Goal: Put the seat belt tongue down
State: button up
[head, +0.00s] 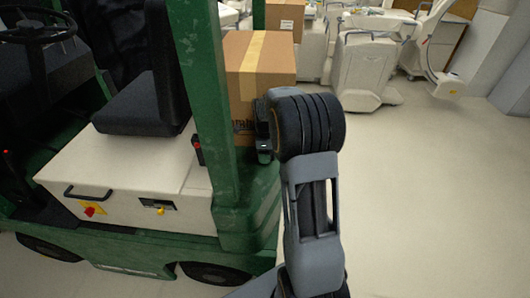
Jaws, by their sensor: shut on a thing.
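My gripper (262,128) is at the middle of the head view, in front of the cardboard box and just right of the green post. It is shut on a small dark piece at its tip, which I take for the seat belt tongue; its shape is hard to make out against the gripper. A buckle with a red top (198,149) stands beside the seat, left of the green post and apart from my gripper. The black seat (143,105) is on the white engine cover. No belt webbing can be made out.
The green post (207,90) of the forklift rises between my gripper and the seat. A cardboard box (262,62) stands behind my gripper. A steering wheel (38,30) is at the far left. White carts (362,70) stand at the back; the floor (430,190) at right is clear.

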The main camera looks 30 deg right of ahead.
jog(key=shift+f+b, duration=0.35)
jog(key=shift+f, duration=0.1)
jog(key=o, duration=0.9)
jog(key=shift+o, duration=0.2)
jog(key=shift+r+p, duration=0.4)
jog(key=shift+r, duration=0.1)
notch_tip(320, 180, up, 12)
